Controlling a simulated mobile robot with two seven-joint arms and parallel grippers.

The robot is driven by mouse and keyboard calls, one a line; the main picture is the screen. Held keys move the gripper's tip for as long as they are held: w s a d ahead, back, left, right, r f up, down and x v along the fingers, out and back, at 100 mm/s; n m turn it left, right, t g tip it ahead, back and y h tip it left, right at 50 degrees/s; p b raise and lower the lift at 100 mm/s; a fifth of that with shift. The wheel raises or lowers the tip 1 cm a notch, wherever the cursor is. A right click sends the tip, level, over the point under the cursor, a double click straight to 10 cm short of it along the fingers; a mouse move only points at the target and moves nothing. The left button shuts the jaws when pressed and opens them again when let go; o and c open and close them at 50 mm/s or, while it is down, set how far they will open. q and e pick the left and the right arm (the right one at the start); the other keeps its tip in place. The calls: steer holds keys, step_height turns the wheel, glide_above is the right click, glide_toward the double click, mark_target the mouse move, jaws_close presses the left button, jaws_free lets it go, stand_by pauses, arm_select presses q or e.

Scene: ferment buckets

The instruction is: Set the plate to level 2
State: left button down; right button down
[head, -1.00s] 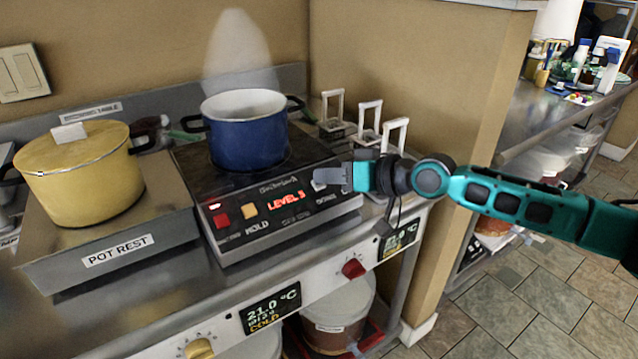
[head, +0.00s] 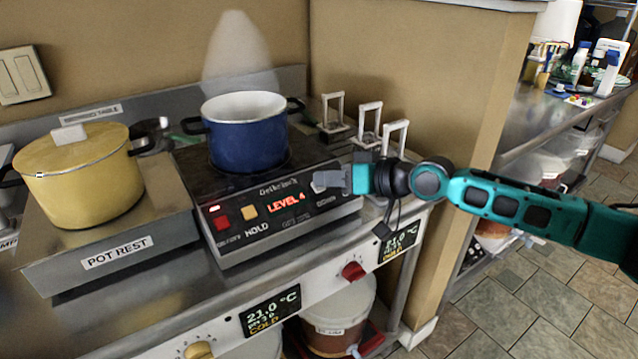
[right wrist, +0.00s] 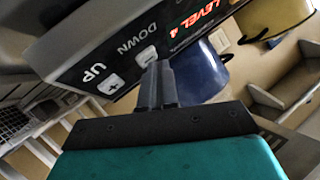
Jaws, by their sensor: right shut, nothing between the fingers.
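The hot plate (head: 270,195) has a red display (head: 286,204) that reads LEVEL 4. The right wrist view shows its front panel with an UP button (right wrist: 113,84) and a DOWN button (right wrist: 146,56). My right gripper (head: 343,178) is shut and empty at the right part of the panel. In the right wrist view its fingertips (right wrist: 158,72) are right by the DOWN button; I cannot tell whether they touch it. A blue pot (head: 247,140) stands on the plate, with steam above it. My left gripper is not in view.
A yellow lidded pot (head: 85,180) stands on the pot rest (head: 118,258) at left. White-grey frames (head: 370,125) stand behind my right gripper. A red knob (head: 353,271) is on the counter front below. Floor is free at right.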

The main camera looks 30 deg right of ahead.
steer(key=shift+s+r+p, duration=0.35)
steer(key=shift+r+p, duration=0.2)
steer(key=shift+r, duration=0.05)
steer(key=shift+f, duration=0.15)
steer(key=shift+w+f+b, duration=0.25)
steer(key=shift+b, duration=0.15)
steer(key=shift+w+f+b, duration=0.15)
steer(key=shift+f+b, duration=0.25)
steer(key=shift+b, duration=0.05)
stand_by(0.6)
steer(key=shift+r, duration=0.1)
steer(key=shift+s+r+p, duration=0.4)
steer(key=shift+r+p, duration=0.25)
steer(key=shift+p, duration=0.3)
